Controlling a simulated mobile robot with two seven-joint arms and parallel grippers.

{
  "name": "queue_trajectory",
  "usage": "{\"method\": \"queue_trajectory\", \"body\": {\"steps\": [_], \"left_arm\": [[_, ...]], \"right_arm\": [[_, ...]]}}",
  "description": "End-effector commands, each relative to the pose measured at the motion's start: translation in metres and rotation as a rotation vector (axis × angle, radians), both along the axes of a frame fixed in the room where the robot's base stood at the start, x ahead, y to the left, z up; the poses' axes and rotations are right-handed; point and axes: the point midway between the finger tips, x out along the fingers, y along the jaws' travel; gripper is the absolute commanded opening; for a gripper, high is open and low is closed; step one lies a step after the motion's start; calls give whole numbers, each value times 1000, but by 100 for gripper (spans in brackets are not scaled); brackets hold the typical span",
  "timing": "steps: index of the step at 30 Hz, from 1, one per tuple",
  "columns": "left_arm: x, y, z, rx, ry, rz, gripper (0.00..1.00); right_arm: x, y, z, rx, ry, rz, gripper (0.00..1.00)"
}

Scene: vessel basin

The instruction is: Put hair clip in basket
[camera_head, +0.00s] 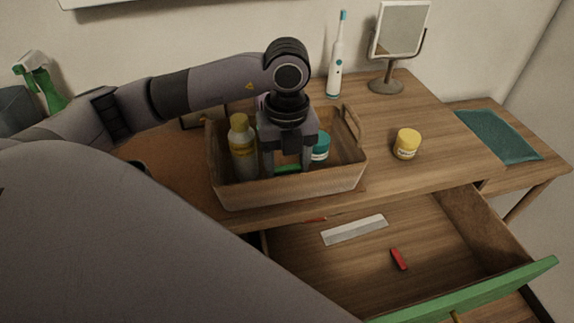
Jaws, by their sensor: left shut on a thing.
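My left gripper (287,163) points down inside the basket (290,190), between its walls. Its fingers are shut on a small green thing (287,169), which looks like the hair clip; it shows only in part, so I cannot be sure of its shape. I cannot tell whether it touches the basket floor. The basket is a tan box with raised handles, standing on the wooden table. It also holds a yellow-capped bottle (242,147) left of the gripper and a teal jar (321,147) to the right. My right gripper is not in view.
An open drawer in front holds a grey ruler-like strip (355,230) and a small red item (398,259). A yellow jar (407,144), an electric toothbrush (337,70) and a mirror (399,35) stand on the table. A teal cloth (498,134) lies at right.

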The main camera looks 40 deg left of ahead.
Motion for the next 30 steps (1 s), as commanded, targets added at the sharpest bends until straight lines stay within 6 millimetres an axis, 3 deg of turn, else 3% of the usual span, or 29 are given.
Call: {"method": "queue_trajectory", "body": {"steps": [3,14,15,17,30], "left_arm": [[0,0,-16,0,1,1,30],[0,0,-21,1,-1,0,30],[0,0,-20,1,-1,0,64],[0,0,-19,1,-1,0,83],[1,0,-10,-1,-3,0,83]], "right_arm": [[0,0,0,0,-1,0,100],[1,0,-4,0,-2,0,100],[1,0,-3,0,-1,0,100],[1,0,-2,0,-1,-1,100],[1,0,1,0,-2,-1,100]]}}
